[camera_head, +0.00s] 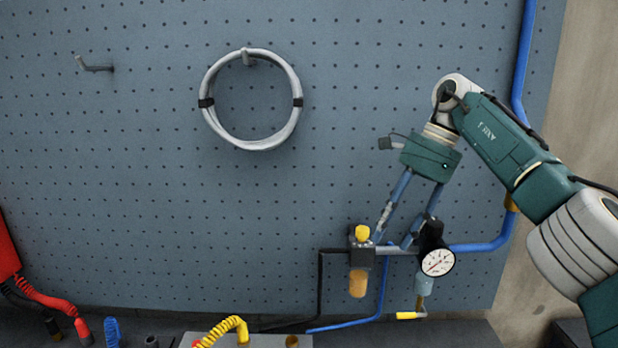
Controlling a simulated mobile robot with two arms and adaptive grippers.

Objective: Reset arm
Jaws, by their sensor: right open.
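My right gripper (393,240) is open, its two blue fingers pointing down and a little left. My right arm comes in from the right edge and bends down at the wrist. The fingertips appear just above the pipe between the air filter unit (358,282) with a yellow knob and the pressure gauge (438,262). I see nothing between the fingers. I cannot tell whether they touch the pipe or hang in front of it. My left gripper is not in view.
A grey pegboard (150,210) fills the background. A coiled white cable (213,128) hangs on a hook, with an empty hook (96,67) further left. A blue pipe (520,60) runs down the right side. Coiled hoses (228,328) lie at the bottom. The board's middle is clear.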

